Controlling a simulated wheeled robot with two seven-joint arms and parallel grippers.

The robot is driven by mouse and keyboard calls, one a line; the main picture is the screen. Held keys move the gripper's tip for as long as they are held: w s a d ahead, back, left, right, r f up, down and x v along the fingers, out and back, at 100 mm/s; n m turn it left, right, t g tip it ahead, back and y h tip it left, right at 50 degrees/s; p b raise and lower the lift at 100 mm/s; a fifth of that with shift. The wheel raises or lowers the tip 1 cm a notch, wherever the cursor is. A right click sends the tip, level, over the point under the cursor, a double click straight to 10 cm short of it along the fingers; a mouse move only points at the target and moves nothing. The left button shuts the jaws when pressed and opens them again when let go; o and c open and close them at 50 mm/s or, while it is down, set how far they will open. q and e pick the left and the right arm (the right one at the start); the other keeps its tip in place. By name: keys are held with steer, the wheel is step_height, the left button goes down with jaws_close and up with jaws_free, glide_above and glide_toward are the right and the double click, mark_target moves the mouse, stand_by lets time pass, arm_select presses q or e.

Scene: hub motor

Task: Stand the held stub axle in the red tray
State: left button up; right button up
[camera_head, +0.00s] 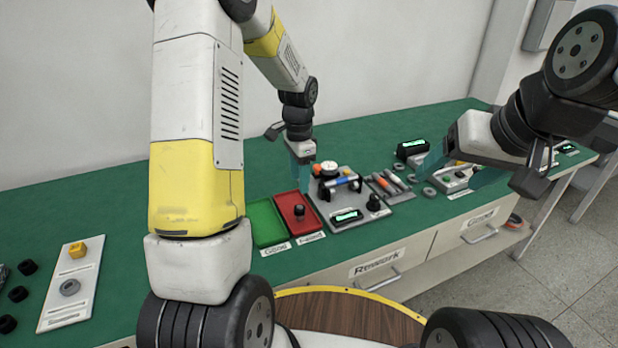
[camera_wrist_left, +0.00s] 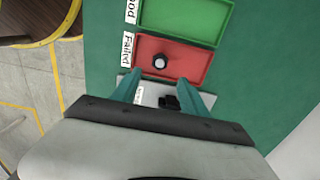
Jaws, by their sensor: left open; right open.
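The red tray (camera_head: 289,228), labelled Failed, lies on the green bench. A dark stub axle (camera_head: 299,211) stands in it, seemingly upright. In the left wrist view the red tray (camera_wrist_left: 193,67) shows the axle with its pale round end (camera_wrist_left: 160,61) facing the camera. My left gripper (camera_head: 301,172) is open and empty, above the bench near the tray's back right; its fingers (camera_wrist_left: 164,93) are apart from the axle. My right gripper (camera_head: 456,171) is open, over the right side of the bench, partly hidden by its own arm.
A green tray (camera_head: 266,224), labelled Good, adjoins the red tray on the left. A grey test fixture (camera_head: 360,213) with a lit display stands close on the right. A white sample board (camera_head: 70,290) and dark parts lie far left.

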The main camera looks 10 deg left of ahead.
arm_select(q)
steer(key=s+r+n+t+h, duration=0.1)
steer(key=s+r+n+t, duration=0.1)
steer(key=s+r, duration=0.35)
steer(key=s+r+n+t, duration=0.1)
steer(key=s+r+n, duration=0.15)
steer(key=r, duration=0.65)
steer(key=s+r+n+t, duration=0.1)
steer(key=s+r+n, duration=0.1)
steer(key=s, duration=0.3)
steer(key=s+d+r+n+t+h, duration=0.1)
steer(key=s+r+n, duration=0.1)
steer(key=s, duration=0.3)
steer(key=s+r+n+t, duration=0.1)
steer(key=s+r+n, duration=0.1)
steer(key=s, duration=0.3)
steer(key=shift+s+d+r, duration=0.25)
steer(key=shift+s+r, duration=0.05)
steer(key=shift+r, duration=0.1)
